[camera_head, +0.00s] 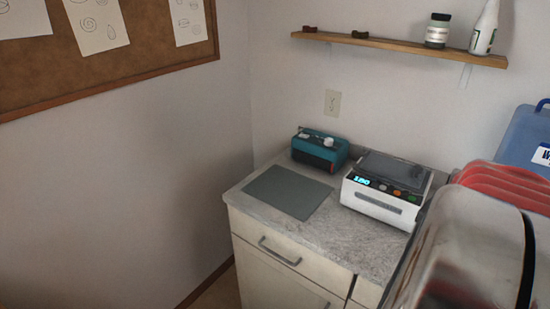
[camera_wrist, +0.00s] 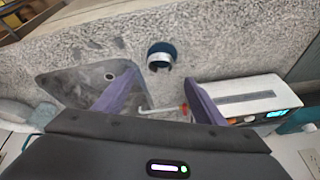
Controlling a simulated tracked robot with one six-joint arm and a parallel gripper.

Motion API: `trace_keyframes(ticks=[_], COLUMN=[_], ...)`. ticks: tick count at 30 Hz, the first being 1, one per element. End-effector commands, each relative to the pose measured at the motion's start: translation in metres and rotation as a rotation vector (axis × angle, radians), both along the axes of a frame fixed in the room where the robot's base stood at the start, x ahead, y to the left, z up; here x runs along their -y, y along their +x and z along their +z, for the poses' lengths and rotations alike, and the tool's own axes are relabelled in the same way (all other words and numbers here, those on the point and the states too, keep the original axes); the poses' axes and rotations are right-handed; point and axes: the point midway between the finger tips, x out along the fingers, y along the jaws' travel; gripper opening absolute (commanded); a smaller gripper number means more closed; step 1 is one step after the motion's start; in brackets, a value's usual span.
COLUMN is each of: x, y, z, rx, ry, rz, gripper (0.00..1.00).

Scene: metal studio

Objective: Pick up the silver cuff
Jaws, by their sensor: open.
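In the wrist view, a small rounded thing (camera_wrist: 159,57), bright silver along its lower edge and dark blue above, sits on the speckled grey counter; it looks like the silver cuff. My gripper (camera_wrist: 158,79) has two purple fingers spread wide apart, with nothing held between them. The cuff shows just beyond the fingertips, roughly midway between them, and does not appear to touch either finger. I cannot make out the cuff or the gripper in the head view.
A white machine with a lit display (camera_head: 385,190) and a teal device (camera_head: 320,149) stand nearby. A shelf (camera_head: 400,45) hangs above.

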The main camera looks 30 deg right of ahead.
Motion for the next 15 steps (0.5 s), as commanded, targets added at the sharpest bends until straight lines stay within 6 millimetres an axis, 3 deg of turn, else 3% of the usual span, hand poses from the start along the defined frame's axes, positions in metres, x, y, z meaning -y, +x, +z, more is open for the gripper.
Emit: trace_keyframes(ticks=[6, 15], x=[0.009, 0.011], y=[0.003, 0.004], z=[-0.023, -0.028], rx=[-0.001, -0.001], ry=[0.002, 0.0], rz=[-0.001, -0.001], gripper=[0.64, 0.64])
